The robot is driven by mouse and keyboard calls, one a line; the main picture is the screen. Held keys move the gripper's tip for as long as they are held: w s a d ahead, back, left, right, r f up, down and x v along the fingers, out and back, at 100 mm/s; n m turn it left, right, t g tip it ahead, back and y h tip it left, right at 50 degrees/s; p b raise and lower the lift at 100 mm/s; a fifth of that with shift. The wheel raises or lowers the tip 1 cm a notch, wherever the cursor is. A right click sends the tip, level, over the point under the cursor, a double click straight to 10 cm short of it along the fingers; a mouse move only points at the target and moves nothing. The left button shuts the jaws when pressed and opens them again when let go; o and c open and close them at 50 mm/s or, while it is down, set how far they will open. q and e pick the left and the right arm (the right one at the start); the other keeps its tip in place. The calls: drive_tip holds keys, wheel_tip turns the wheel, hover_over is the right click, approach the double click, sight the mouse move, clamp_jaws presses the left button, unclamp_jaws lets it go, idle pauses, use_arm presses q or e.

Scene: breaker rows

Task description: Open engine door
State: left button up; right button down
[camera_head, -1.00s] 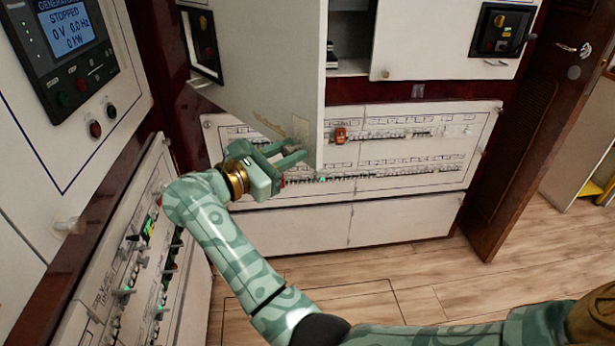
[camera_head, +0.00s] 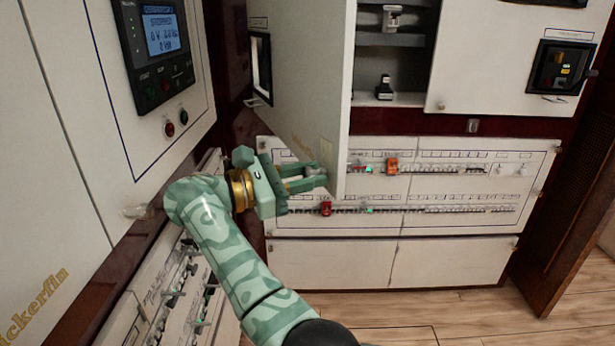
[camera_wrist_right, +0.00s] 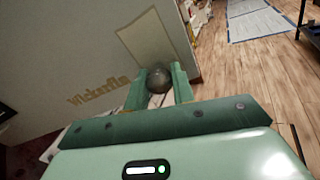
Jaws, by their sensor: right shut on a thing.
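The white engine door (camera_head: 298,75) stands swung out from the cabinet in the head view, with a black-framed window or panel at its left. My right gripper (camera_head: 318,178) is at the door's lower free corner. In the right wrist view, the two green fingers of the right gripper (camera_wrist_right: 158,86) close around a round grey knob (camera_wrist_right: 158,78) on the door (camera_wrist_right: 95,50). The knob is hidden in the head view. My left gripper is in neither view.
Behind the door, open shelves (camera_head: 388,100) hold small devices. A breaker panel (camera_head: 450,190) lies below, with orange-red breakers. A generator display panel (camera_head: 160,45) is on the left wall. A brown wooden door (camera_head: 575,230) stands at right; wooden floor (camera_head: 480,310) is clear.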

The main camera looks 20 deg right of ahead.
sight(339, 132)
drive_tip(key=c, duration=1.2)
unclamp_jaws()
drive_tip(key=shift+o, duration=0.2)
drive_tip(key=r, duration=0.1)
drive_tip(key=r+p, duration=0.1)
drive_tip(key=r, duration=0.1)
drive_tip(key=r+p, duration=0.1)
drive_tip(key=shift+s+a+r, duration=0.1)
drive_tip(key=shift+s+r, duration=0.3)
drive_tip(key=s+r+p, duration=0.1)
drive_tip(key=r, duration=0.1)
drive_tip(key=s+a+r+p, duration=0.1)
drive_tip(key=s+r+p, duration=0.1)
drive_tip(key=shift+s+r, duration=0.2)
use_arm(q)
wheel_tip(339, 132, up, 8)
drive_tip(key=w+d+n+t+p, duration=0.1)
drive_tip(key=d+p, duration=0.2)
drive_tip(key=p, duration=0.2)
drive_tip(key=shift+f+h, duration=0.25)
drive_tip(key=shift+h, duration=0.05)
use_arm(e)
drive_tip(key=s+a+r, duration=0.3)
drive_tip(key=s, duration=0.6)
drive_tip(key=shift+a+r, duration=0.15)
drive_tip(key=shift+r, duration=0.2)
